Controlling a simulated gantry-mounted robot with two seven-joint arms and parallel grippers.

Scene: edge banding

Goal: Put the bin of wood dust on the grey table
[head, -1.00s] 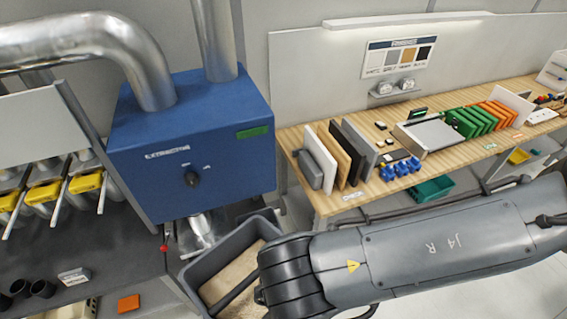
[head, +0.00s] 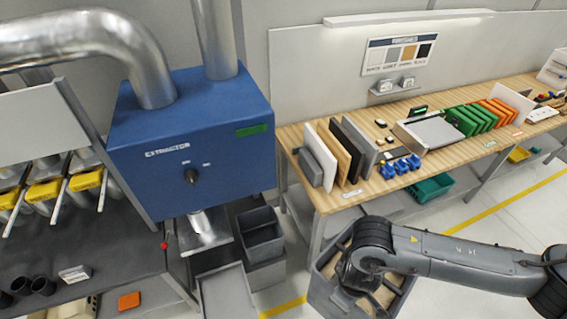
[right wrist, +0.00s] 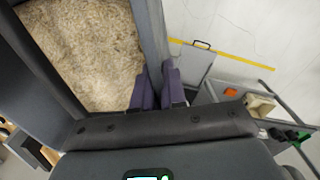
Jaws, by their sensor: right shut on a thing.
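The grey bin of wood dust (head: 322,292) is at the lower middle of the head view, in front of the wooden bench. My right arm partly covers it. My right gripper (right wrist: 158,88) is shut on the bin's wall (right wrist: 151,35), one dark finger on each side. Pale wood dust (right wrist: 82,50) fills the bin in the right wrist view. The bin appears held clear of other surfaces; its underside is hidden. A flat light-grey surface (head: 226,290) lies below the extractor, left of the bin; I cannot tell if this is the grey table. My left gripper is not in view.
The blue extractor (head: 190,145) stands at the left, with an empty-looking dark bin (head: 262,236) beside its outlet. A dark workbench (head: 110,270) is at the far left. The wooden bench (head: 300,150) carries panels and tools. Floor with a yellow line (head: 515,205) is open at the right.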

